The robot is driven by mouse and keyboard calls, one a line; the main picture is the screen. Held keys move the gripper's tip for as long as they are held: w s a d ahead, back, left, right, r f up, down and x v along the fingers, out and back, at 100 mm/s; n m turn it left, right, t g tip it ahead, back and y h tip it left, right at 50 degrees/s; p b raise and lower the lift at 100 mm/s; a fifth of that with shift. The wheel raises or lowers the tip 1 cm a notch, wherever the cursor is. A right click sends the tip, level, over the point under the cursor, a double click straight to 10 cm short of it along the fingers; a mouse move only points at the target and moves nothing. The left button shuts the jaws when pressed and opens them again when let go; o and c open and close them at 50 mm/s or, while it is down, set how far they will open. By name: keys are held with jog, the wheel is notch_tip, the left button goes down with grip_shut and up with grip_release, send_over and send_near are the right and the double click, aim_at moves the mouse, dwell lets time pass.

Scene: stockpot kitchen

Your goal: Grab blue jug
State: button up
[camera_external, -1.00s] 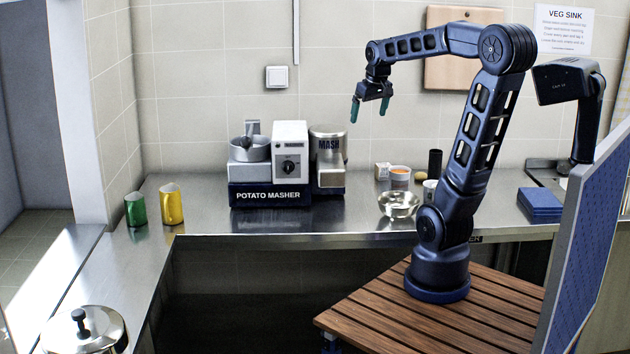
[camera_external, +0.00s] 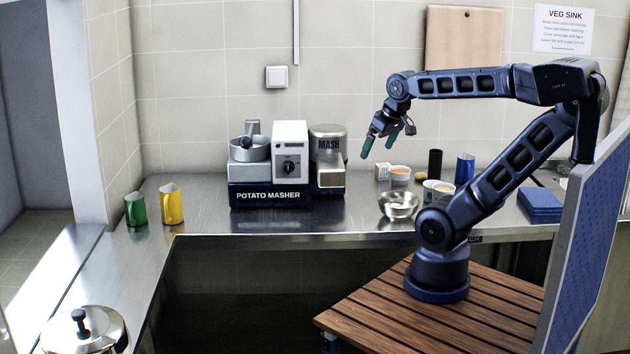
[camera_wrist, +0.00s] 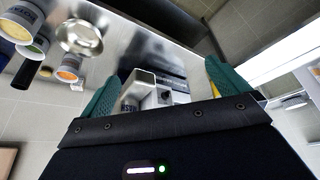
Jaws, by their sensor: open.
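The blue jug (camera_external: 465,168) stands upright on the steel counter, behind my arm, in the external view. Its lower part is partly hidden by a white tub and my arm. My gripper (camera_external: 380,145) is open and empty, in the air above the counter, to the left of the jug and well apart from it. In the wrist view my open fingers (camera_wrist: 162,85) frame the potato masher machine, and I cannot make out the blue jug there.
Near the jug stand a black cylinder (camera_external: 435,163), a white tub (camera_external: 438,193), an orange-filled tub (camera_external: 399,176) and a metal bowl (camera_external: 398,204). The potato masher (camera_external: 270,195) is left of them. Green (camera_external: 135,209) and yellow (camera_external: 171,204) jugs stand far left. A blue box (camera_external: 540,203) lies right.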

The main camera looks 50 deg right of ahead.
jog(key=shift+c, duration=0.6)
jog(key=w+d+r+m, duration=0.2)
jog(key=w+d+m, duration=0.3)
jog(key=w+d, duration=0.7)
jog(key=w+d+f+m+g+h, duration=0.1)
jog(key=w+d+f+m, duration=0.15)
jog(key=d, duration=0.75)
jog(key=w+d+f+m+h, duration=0.1)
jog(key=w+d+m, duration=0.25)
jog(key=d, duration=0.55)
jog(key=m+g+h, duration=0.3)
jog(key=m+g, duration=0.1)
jog(key=m, duration=0.5)
send_over(466, 164)
jog(key=w, duration=0.2)
notch_tip(466, 164, down, 18)
jog(key=x, duration=0.9)
jog(key=shift+a+f, duration=0.25)
jog(key=shift+f, duration=0.1)
jog(key=c, duration=1.2)
